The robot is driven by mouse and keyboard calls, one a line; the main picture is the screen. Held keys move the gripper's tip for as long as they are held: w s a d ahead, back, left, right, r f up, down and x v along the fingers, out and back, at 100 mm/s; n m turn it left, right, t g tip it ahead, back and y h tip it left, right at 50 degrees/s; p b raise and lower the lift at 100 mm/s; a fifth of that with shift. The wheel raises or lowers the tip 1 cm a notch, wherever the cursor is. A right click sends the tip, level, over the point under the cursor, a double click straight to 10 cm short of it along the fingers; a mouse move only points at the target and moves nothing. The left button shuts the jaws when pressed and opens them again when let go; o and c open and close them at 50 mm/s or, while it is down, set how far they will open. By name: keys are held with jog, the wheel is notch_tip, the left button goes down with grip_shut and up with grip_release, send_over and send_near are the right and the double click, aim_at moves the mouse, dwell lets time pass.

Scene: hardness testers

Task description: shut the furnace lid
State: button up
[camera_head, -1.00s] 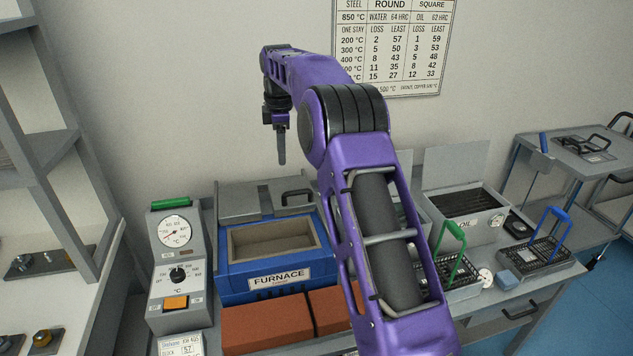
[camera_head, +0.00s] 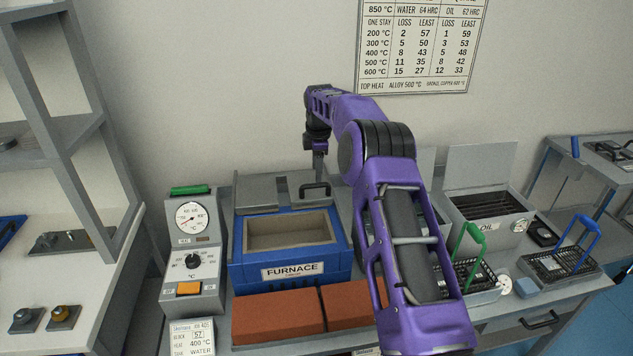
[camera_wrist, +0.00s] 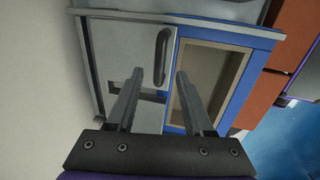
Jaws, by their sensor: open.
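The blue furnace (camera_head: 290,271) stands on the bench with its pale, empty chamber facing up. Its grey lid (camera_head: 268,193) is slid or folded back behind the opening, and a black bar handle (camera_head: 315,189) sits on its right part. In the wrist view the lid (camera_wrist: 125,45) and handle (camera_wrist: 162,57) lie beyond my fingertips, next to the furnace's blue rim (camera_wrist: 218,30). My gripper (camera_wrist: 158,84) is open and empty, above the lid and apart from the handle. In the head view my gripper (camera_head: 319,168) points down near the handle, its fingers partly hidden.
A grey control box (camera_head: 194,255) with a dial stands left of the furnace. Red bricks (camera_head: 279,316) lie in front. Right are an oil tank (camera_head: 488,213), a green-handled basket (camera_head: 468,264) and a blue-handled basket (camera_head: 562,262). The wall is close behind the lid.

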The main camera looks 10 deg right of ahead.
aim_at(317, 184)
jog(key=f, duration=0.2)
jog(key=w+f, duration=0.1)
jog(key=f, duration=0.2)
grip_shut()
dwell(1.4)
